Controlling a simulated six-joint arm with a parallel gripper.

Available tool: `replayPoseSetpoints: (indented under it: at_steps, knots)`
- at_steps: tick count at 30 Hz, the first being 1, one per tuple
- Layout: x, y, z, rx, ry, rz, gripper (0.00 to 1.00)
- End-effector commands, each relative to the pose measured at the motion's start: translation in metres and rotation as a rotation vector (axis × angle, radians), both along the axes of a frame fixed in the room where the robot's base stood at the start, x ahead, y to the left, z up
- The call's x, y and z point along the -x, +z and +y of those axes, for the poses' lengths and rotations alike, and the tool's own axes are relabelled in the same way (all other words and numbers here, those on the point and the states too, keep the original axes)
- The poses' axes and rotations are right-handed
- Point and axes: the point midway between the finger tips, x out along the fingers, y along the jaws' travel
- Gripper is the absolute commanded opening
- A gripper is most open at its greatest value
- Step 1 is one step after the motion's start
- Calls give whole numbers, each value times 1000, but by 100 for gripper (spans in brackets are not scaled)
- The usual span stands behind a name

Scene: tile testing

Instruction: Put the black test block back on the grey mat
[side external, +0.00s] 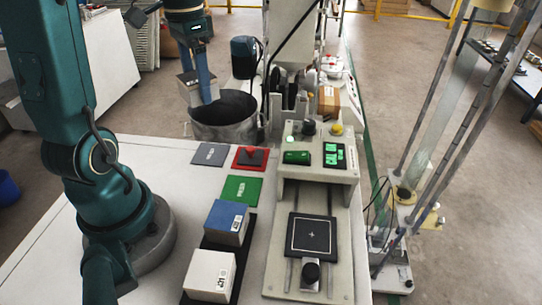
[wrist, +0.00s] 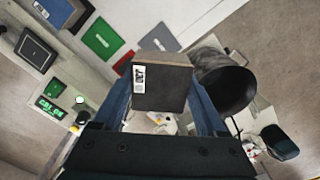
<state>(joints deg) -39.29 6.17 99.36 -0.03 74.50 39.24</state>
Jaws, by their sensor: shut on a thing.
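My gripper (side external: 198,84) is shut on the black test block (side external: 187,86), with a blue finger on either side. In the wrist view my gripper (wrist: 164,100) holds the block (wrist: 160,88), which shows a dark face, a brownish side and a white label. The block is in the air near the rim of a dark round bin, at the back left in the side view. The grey mat (side external: 210,154) lies flat and bare at the table's far edge. The mat (wrist: 159,39) also shows clear of the block in the wrist view.
The dark bin (side external: 226,118) stands just beyond the table. A red mat (side external: 238,164) with a red-and-black thing on it and a green mat (side external: 241,190) lie beside the grey mat. Blue (side external: 226,222) and white (side external: 209,276) blocks stand nearer. A test machine (side external: 318,172) stands right.

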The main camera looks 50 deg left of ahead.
Motion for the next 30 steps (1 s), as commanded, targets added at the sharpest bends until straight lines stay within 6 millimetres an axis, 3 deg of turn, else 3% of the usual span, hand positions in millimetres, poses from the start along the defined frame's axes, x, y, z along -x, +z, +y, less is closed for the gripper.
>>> replayPoseSetpoints:
  at_steps: [9,30]
  knots:
    - [0,-63,-1,3,-1,4,0]
    - [0,-125,-1,0,-2,4,0]
